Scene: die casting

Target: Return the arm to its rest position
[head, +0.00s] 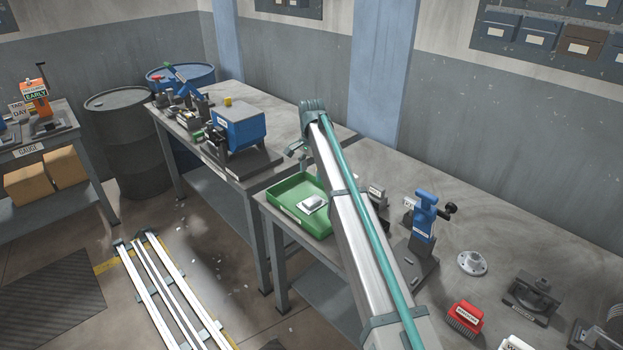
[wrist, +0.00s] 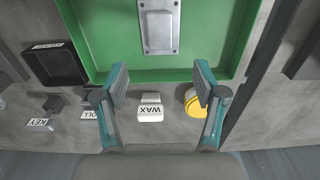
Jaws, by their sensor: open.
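My gripper (wrist: 161,88) is open in the wrist view, with its two teal-and-grey fingers apart and nothing between their tips. My arm (head: 345,200) stretches across the bench in the head view. In the head view my gripper (head: 296,149) shows only in small part past the far end of the arm, above the bench near the green tray (head: 284,214). In the wrist view the green tray (wrist: 105,55) lies ahead of the fingertips. A grey metal part (wrist: 159,27) lies in it, and this part also shows in the head view (head: 312,204).
A white WAX block (wrist: 150,108) and a yellow round item (wrist: 192,103) lie close by the fingers. A blue press-like fixture (head: 424,218), a round flange (head: 472,263) and a red brush (head: 465,318) stand right of my arm. A blue machine (head: 238,127) stands on the far bench.

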